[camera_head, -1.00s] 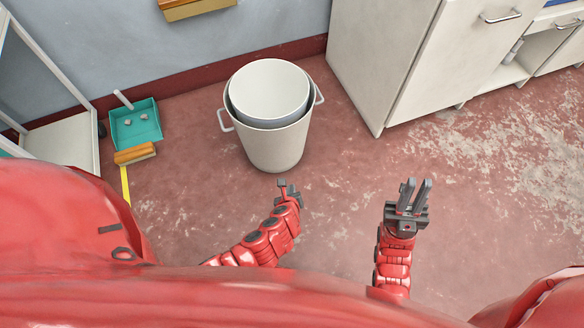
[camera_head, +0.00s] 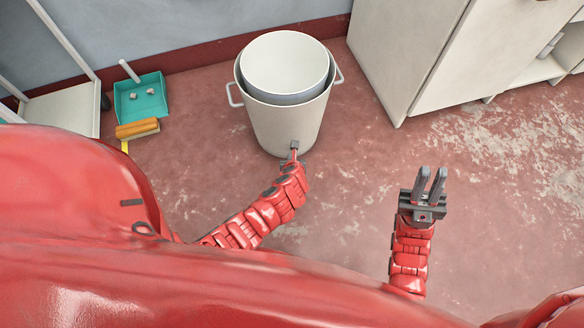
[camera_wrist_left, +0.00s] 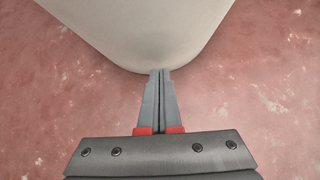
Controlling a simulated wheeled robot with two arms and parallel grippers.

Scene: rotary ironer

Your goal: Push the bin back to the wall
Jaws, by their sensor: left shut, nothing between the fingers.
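The bin (camera_head: 283,127) is a cream-white bucket with two side handles and a grey inner rim. It stands upright on the red floor, a short way from the wall (camera_head: 190,30). My left gripper (camera_head: 294,147) is at the bin's near side, low on its wall. In the left wrist view the shut fingertips (camera_wrist_left: 161,73) meet the lower edge of the bin (camera_wrist_left: 140,30); they look touching or nearly so. Nothing is between the fingers. My right gripper (camera_head: 431,172) is open and empty above the floor, to the right of the bin.
A white cabinet (camera_head: 405,60) stands right of the bin. A teal dustpan (camera_head: 140,102) and a yellow-orange brush (camera_head: 137,128) lie left of it. A white shelf frame (camera_head: 62,108) is at the far left. Bare floor shows between bin and wall.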

